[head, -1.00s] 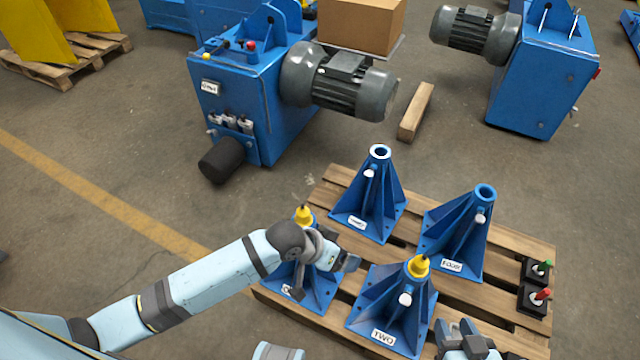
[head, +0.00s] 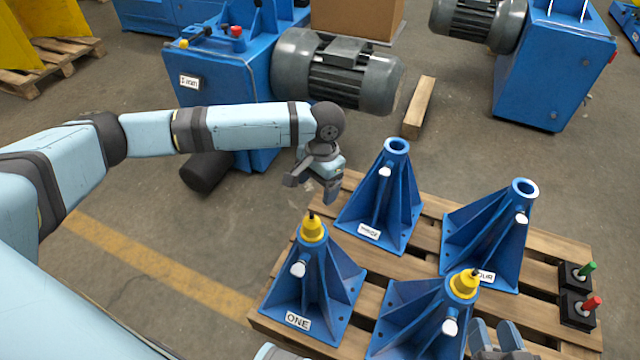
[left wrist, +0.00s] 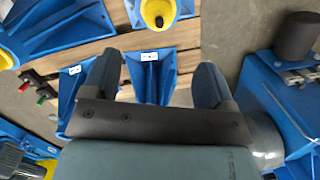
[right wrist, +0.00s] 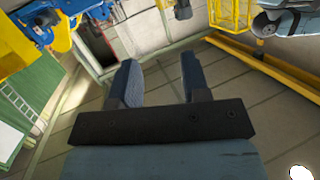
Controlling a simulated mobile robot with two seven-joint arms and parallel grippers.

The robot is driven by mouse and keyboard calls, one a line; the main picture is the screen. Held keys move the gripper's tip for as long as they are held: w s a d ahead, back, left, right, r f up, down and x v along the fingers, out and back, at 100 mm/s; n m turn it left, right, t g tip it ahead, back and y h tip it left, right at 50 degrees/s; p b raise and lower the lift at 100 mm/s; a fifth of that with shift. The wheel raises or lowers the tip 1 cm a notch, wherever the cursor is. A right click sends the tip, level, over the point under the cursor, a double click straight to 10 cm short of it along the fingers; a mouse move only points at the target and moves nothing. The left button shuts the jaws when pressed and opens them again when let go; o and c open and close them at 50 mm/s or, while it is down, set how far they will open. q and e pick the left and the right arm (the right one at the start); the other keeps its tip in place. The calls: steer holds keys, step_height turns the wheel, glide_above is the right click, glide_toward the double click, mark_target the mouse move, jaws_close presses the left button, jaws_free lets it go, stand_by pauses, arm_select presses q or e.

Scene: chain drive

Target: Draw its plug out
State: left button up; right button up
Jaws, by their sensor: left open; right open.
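Stand ONE (head: 318,285) is a blue finned cone with a yellow plug (head: 313,229) in its top. Stand TWO (head: 415,315), to its right, also has a yellow plug (head: 464,284). My left gripper (head: 311,190) is open and empty, above and slightly behind stand ONE's plug, apart from it. In the left wrist view one yellow plug (left wrist: 158,12) shows at the top edge, beyond the fingertips, and another (left wrist: 5,60) at the left edge. My right gripper (head: 497,340) is open and empty at the bottom edge, right of stand TWO. In the right wrist view its fingers point at bare floor and distant equipment.
Two more blue stands, the rear left one (head: 382,205) and the rear right one (head: 495,240), have open tops. All stands are on a wooden pallet (head: 345,345). A blue machine with a grey motor (head: 335,75) stands behind.

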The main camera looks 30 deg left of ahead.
mark_target(313, 217)
arm_select(q)
steer(key=f+b, duration=0.1)
steer(key=f, duration=0.3)
steer(key=s+f+b, duration=0.1)
steer(key=f+b, duration=0.1)
steer(key=f, duration=0.2)
steer(key=s+f+b, duration=0.1)
steer(key=f, duration=0.4)
steer(key=shift+a, duration=0.3)
arm_select(e)
step_height(313, 217, up, 7)
steer(key=a+t+y, duration=0.2)
steer(key=t+y, duration=0.1)
steer(key=shift+a, duration=0.4)
arm_select(q)
steer(key=shift+c, duration=0.2)
arm_select(e)
steer(key=shift+r, duration=0.1)
arm_select(q)
steer(key=c, duration=1)
steer(key=shift+r, duration=0.1)
arm_select(e)
steer(key=shift+r, duration=0.1)
